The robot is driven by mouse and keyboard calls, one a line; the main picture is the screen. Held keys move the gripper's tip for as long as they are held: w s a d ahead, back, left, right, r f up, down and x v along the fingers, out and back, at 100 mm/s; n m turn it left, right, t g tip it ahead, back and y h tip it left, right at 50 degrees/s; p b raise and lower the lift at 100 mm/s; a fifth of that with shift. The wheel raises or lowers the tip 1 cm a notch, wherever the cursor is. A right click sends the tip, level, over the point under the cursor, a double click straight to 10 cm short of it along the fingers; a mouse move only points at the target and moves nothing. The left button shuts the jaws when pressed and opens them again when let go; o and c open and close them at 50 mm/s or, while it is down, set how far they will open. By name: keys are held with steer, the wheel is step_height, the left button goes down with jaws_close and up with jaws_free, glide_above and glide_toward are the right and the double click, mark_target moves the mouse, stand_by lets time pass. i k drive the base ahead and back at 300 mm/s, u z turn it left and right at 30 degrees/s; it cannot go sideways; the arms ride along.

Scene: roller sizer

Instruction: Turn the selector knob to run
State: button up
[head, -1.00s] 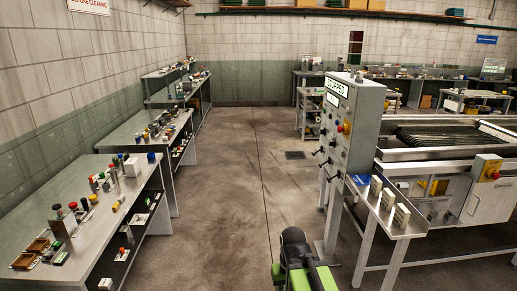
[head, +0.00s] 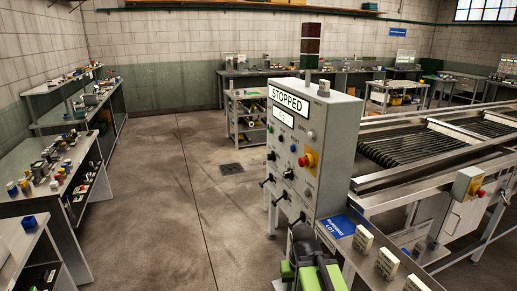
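The grey control cabinet (head: 336,145) stands right of centre in the head view, and its top display (head: 289,100) reads STOPPED. Its front carries several black knobs or levers, one (head: 288,173) on the face and others jutting out lower down, such as this lever (head: 282,196). I cannot tell which one is the run selector, and its markings are too small to read. My green and black arm shows at the bottom, below the cabinet. The black end of it, my gripper (head: 302,238), appears apart from the knobs. Its fingers cannot be made out.
A red button on a yellow plate (head: 308,160) sits on the cabinet's front. A shelf with a blue sign (head: 338,226) and several pale blocks (head: 363,240) juts out at the right. The roller machine (head: 430,140) stands behind. Open floor (head: 160,200) lies left, before the benches.

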mark_target(270, 156)
steer(key=u, duration=0.25)
steer(key=i, duration=1.2)
steer(key=u, duration=1.05)
steer(key=i, duration=1.2)
steer(key=u, duration=0.35)
